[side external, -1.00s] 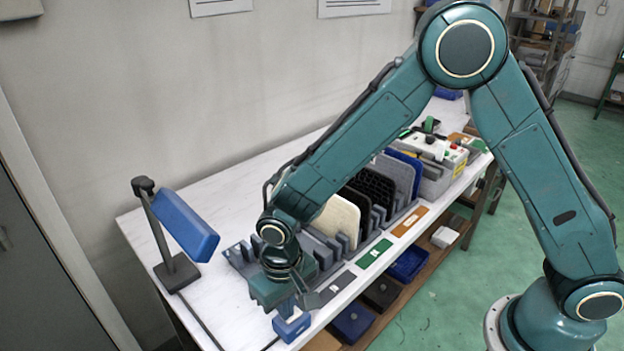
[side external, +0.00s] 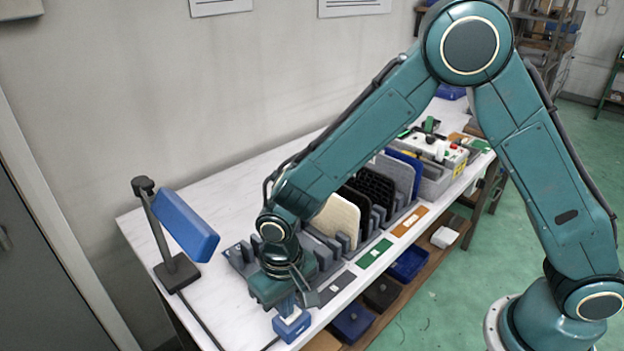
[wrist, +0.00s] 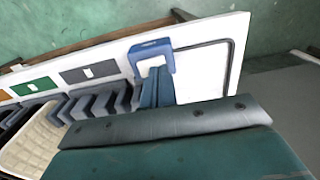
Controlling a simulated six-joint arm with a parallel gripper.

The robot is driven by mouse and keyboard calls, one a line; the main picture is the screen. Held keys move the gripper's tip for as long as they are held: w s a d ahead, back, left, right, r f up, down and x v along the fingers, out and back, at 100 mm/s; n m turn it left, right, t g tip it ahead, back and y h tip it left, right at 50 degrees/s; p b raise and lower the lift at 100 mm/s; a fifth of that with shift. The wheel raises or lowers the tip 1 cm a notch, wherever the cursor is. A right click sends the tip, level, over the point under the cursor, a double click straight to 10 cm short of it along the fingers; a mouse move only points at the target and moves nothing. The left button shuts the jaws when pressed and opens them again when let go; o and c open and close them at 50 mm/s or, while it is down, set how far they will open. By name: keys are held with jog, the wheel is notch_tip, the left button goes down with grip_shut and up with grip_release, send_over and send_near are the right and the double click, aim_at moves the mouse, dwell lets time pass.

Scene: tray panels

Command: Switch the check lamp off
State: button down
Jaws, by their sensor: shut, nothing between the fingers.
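The check lamp (side external: 184,226) has a blue rectangular head on a dark post and base at the left end of the bench. Its lit face is turned away, so I cannot tell whether it is on. A dark cable runs from it towards a small blue switch box (side external: 291,327) at the bench's front edge. The box also shows in the wrist view (wrist: 149,48). My gripper (side external: 287,306) is shut and empty, pointing down at the box. In the wrist view, its fingertips (wrist: 155,72) overlap the box's opening; I cannot tell whether they touch anything inside.
A grey rack (side external: 328,243) with upright panels stands right of my gripper. Coloured label plates (side external: 375,254) line the front edge. Blue and dark bins (side external: 408,264) are on the shelf below. The bench behind the lamp is clear.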

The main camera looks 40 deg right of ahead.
jog(key=shift+r, duration=2.9)
jog(key=s+d+r+t, duration=0.1)
jog(key=s+d+r, duration=0.2)
jog(key=d+r, duration=0.4)
jog(key=s+d+r+t, duration=0.1)
jog(key=s+d+r, duration=0.1)
jog(key=d+r, duration=0.5)
jog(key=s+d+r+t, duration=0.1)
jog(key=s+d+r, duration=0.1)
jog(key=s+d, duration=0.2)
jog(key=s+d+r+t, duration=0.2)
jog(key=s+d+r, duration=0.1)
jog(key=s, duration=0.6)
jog(key=shift+s+d+r+t, duration=0.2)
jog(key=shift+d+r+t, duration=0.1)
jog(key=shift+d, duration=0.55)
